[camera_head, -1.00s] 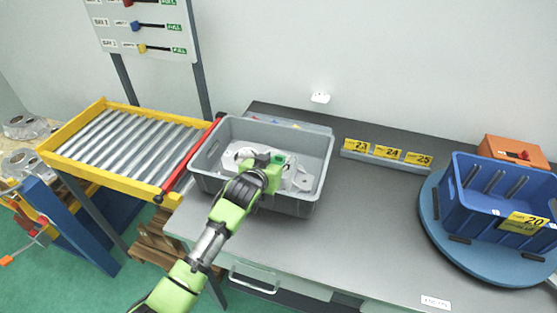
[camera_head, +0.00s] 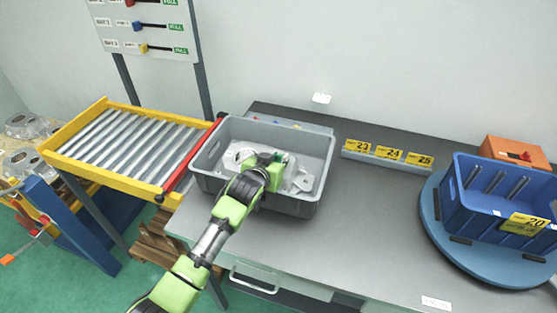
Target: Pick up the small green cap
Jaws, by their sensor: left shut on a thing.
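My left gripper (camera_head: 278,161) reaches into the grey crate (camera_head: 323,190) from the front left, above the castings. It is shut on a small green thing (camera_head: 285,156) at its fingertips, which looks like the green cap. The gripper hides most of it. Pale aluminium castings lie in the crate, one on the left (camera_head: 234,156) and one on the right (camera_head: 301,180), partly behind the gripper. I cannot tell whether the cap touches them. My right gripper is not in view.
The crate's walls surround my gripper. Behind it lies a flat tray (camera_head: 318,128) with small coloured pieces. A yellow roller conveyor (camera_head: 120,150) stands left. A blue bin (camera_head: 480,207) sits on a round blue turntable (camera_head: 432,220) at right. The table (camera_head: 365,225) is clear between.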

